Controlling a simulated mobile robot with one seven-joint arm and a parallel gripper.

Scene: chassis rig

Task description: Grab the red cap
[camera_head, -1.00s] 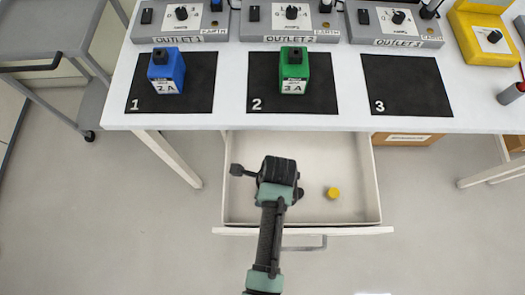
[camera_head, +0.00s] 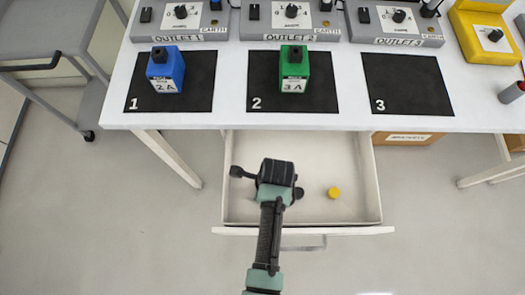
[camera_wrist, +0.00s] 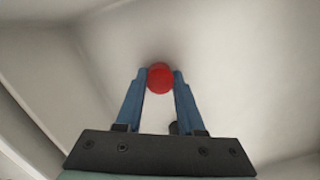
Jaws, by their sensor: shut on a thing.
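The red cap (camera_wrist: 160,77) shows in the wrist view between the tips of my gripper's two blue fingers (camera_wrist: 159,84). Both fingers touch its sides, so my gripper is shut on it. The cap is against or just above the pale drawer floor; I cannot tell which. In the head view my gripper (camera_head: 277,180) is over the open drawer (camera_head: 240,210), and my wrist hides the cap there.
A yellow cap (camera_head: 334,192) lies in the drawer to the right of my gripper. Drawer walls surround it. On the table above stand a blue block (camera_head: 166,72) on mat 1 and a green block (camera_head: 294,72) on mat 2. Mat 3 (camera_head: 405,85) is empty.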

